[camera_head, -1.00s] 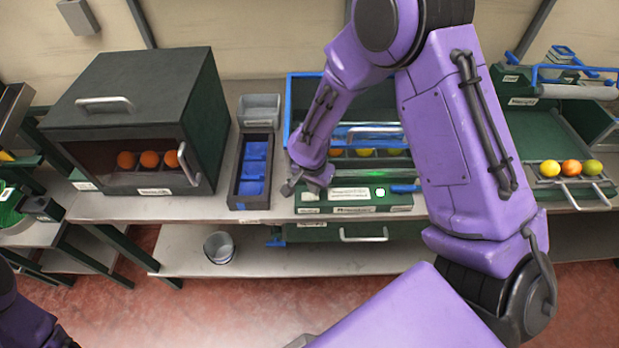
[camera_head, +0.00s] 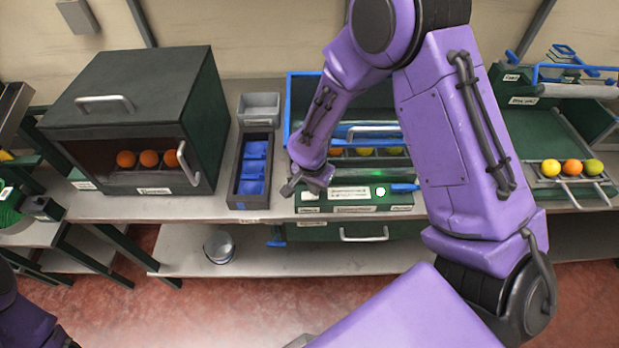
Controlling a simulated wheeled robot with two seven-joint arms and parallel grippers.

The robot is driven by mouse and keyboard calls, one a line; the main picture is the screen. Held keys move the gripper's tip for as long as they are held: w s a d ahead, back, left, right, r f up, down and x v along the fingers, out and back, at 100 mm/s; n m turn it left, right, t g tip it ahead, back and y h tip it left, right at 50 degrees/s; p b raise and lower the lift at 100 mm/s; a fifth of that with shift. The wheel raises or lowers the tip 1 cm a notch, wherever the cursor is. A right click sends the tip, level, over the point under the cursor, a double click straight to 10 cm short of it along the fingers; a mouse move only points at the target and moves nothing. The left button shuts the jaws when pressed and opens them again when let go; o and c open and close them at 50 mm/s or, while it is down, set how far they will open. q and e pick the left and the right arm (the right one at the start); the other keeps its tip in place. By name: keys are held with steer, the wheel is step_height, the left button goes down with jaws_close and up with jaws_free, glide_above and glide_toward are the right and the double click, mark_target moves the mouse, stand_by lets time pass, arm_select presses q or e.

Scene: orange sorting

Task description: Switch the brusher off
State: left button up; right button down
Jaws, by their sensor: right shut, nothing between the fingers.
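The brusher (camera_head: 292,100) is the dark green machine with a blue frame at the middle of the bench. Several fruits (camera_head: 365,152) lie inside it, partly hidden by my right arm. Its front panel (camera_head: 350,198) carries white labels, a lit round white button (camera_head: 381,191) and a blue handle (camera_head: 405,188). A green light glows just above the panel. My right gripper (camera_head: 288,190) is shut and empty at the left end of this panel; whether it touches the panel I cannot tell. My left gripper is out of view; only part of my left arm shows at the lower left.
A dark cabinet (camera_head: 130,75) with oranges (camera_head: 149,158) behind its front stands left. A tray of blue pieces (camera_head: 240,186) and a grey bin (camera_head: 259,105) sit beside the brusher. A machine with fruits (camera_head: 572,167) stands right. A bucket (camera_head: 219,246) is on the lower shelf.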

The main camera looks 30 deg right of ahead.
steer(key=shift+f+b, duration=0.35)
steer(key=shift+f, duration=0.25)
steer(key=shift+s, duration=0.1)
step_height(320, 180, up, 2)
steer(key=p, duration=0.2)
steer(key=shift+r+p, duration=0.15)
steer(key=shift+p, duration=0.15)
step_height(320, 180, up, 2)
steer(key=shift+r+p, duration=0.25)
steer(key=shift+p, duration=0.85)
steer(key=shift+r, duration=1.1)
